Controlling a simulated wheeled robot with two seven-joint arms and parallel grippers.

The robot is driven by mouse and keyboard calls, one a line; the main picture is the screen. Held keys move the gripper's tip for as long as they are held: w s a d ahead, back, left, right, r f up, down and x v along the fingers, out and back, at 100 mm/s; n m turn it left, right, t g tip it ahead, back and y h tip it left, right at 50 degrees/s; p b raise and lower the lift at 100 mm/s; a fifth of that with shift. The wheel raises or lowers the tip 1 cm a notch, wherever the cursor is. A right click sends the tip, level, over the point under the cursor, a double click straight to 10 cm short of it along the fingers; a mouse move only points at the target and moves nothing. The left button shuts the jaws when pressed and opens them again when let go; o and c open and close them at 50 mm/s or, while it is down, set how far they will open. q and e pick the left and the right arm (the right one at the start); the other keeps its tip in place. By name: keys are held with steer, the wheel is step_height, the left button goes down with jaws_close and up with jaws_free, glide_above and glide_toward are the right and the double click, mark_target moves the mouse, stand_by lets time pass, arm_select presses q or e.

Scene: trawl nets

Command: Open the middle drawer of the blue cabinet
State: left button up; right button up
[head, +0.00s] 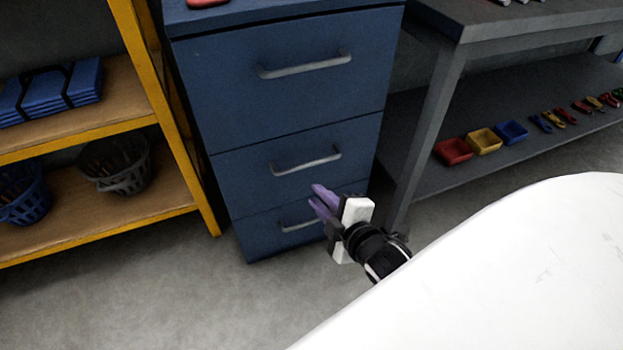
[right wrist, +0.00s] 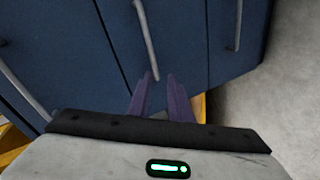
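The blue cabinet (head: 222,115) stands at the centre of the head view, with three drawers, all flush with its front. The middle drawer (head: 245,178) has a grey bar handle (head: 307,161). In the right wrist view this handle (right wrist: 147,40) ends close to my fingertips. My right gripper (head: 318,196) has purple fingers and is below and to the right of the middle handle in the head view, in front of the bottom drawer. In the right wrist view its fingers (right wrist: 159,76) are apart with nothing between them. Contact with the handle cannot be told. My left gripper is out of view.
The top drawer handle (head: 305,65) and the partly hidden bottom drawer handle (head: 300,225) are above and below. A yellow-framed shelf (head: 180,165) with baskets stands left. A grey workbench (head: 436,120) with small coloured trays stands right. The floor in front is clear.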

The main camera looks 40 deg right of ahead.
mark_target(313, 165)
arm_select(q)
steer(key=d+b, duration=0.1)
steer(key=b, duration=0.1)
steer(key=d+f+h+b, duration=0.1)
steer(key=b, duration=0.2)
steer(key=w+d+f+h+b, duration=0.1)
steer(key=b, duration=0.2)
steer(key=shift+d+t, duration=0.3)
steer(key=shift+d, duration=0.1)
arm_select(e)
steer(key=w+d+f+n, duration=0.1)
steer(key=w+d, duration=0.1)
steer(key=w, duration=0.2)
steer(key=w+d+f+n+t+h, duration=0.1)
steer(key=w+d, duration=0.1)
steer(key=w, duration=0.2)
steer(key=w+d+f+n, duration=0.1)
steer(key=w+d, duration=0.1)
steer(key=w, duration=0.2)
steer(key=shift+w+d+f+h, duration=0.25)
steer(key=shift+w+d+h, duration=0.05)
steer(key=shift+w, duration=0.05)
steer(key=shift+c, duration=0.2)
jaws_close()
